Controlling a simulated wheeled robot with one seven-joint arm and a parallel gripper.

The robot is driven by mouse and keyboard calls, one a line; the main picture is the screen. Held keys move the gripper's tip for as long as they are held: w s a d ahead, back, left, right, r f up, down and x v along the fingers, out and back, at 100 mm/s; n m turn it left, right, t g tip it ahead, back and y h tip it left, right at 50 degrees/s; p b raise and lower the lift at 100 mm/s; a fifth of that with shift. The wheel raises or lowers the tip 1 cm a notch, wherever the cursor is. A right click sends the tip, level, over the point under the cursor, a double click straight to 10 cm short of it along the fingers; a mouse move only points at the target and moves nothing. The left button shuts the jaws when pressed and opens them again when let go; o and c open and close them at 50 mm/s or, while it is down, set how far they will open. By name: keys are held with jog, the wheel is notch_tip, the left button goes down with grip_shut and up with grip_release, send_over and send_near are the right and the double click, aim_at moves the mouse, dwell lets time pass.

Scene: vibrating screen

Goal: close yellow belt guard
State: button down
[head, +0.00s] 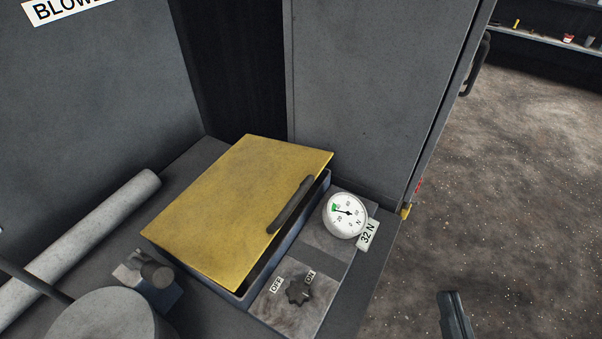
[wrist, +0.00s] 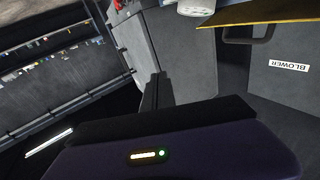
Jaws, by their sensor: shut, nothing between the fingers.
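The yellow belt guard (head: 232,208) is a flat hinged lid over a dark box. It is raised a little, with a dark gap along its right and front edges. A dark bar handle (head: 290,204) sits near its right edge. In the wrist view the guard (wrist: 265,13) shows edge-on at the top right, with its handle (wrist: 250,36) below it. My gripper (head: 454,312) is at the lower right of the head view, apart from the guard, over the floor side. In the wrist view my gripper (wrist: 154,90) has its fingers together and empty.
A round gauge (head: 344,215) with a "32 N" tag (head: 367,235) and an OFF/ON knob (head: 298,290) sit right of the guard. A grey cabinet (head: 365,90) stands behind. A pale roller (head: 80,245) lies left. Speckled floor (head: 500,190) is open at right.

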jog(key=w+a+r+n+g+y+p, duration=0.1)
jog(key=w+a+r+n+y+p, duration=0.15)
jog(key=w+r, duration=0.8)
jog(key=w+a+r+n+g+y+p, duration=0.1)
jog(key=w+a+r+y+p, duration=0.3)
jog(key=w+r, duration=0.6)
jog(key=a+r+n+g+y+p, duration=0.1)
jog(key=a+r+n+g+y, duration=0.3)
jog(key=a, duration=0.2)
notch_tip(320, 180, down, 2)
jog(key=s+a+n+g, duration=0.2)
jog(key=n+g, duration=0.1)
jog(key=g, duration=0.1)
jog(key=n+g+b, duration=0.2)
jog(key=n+g, duration=0.1)
send_over(296, 201)
jog(key=shift+m+h, duration=0.25)
jog(key=shift+h, duration=0.1)
notch_tip(296, 201, down, 12)
jog(key=shift+r, duration=0.25)
jog(key=shift+s+d+f+p, duration=0.1)
jog(key=shift+d+f+p, duration=0.1)
jog(key=shift+f, duration=0.85)
jog(key=shift+s+d+f+p, duration=0.1)
jog(key=shift+d+f+p, duration=0.1)
jog(key=shift+f, duration=0.8)
jog(key=shift+f, duration=0.15)
